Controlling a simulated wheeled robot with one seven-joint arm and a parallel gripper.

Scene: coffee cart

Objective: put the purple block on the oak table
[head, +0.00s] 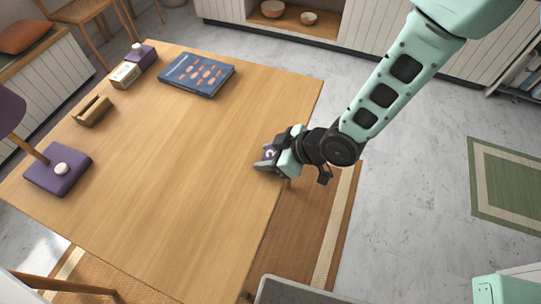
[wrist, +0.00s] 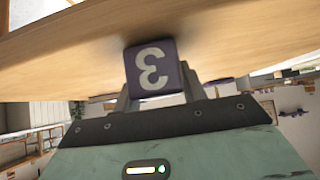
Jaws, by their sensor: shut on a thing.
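The purple block (wrist: 154,72), with a pale figure 3 on its face, is between the fingers of my gripper (wrist: 156,90), which is shut on it. In the head view the block (head: 269,154) shows small at the gripper's tip. My gripper (head: 270,160) is at the right edge of the oak table (head: 190,150). The block is over or against the tabletop, close to that edge. In the wrist view the table surface (wrist: 230,35) lies right behind the block, with a dark shadow beside it. I cannot tell whether the block touches the wood.
A blue book (head: 197,74) lies at the table's far side. A purple lamp base (head: 58,170), a wooden holder (head: 93,111) and a small pale box (head: 125,75) stand along the left. The middle of the tabletop is clear. A chair (head: 88,16) stands behind.

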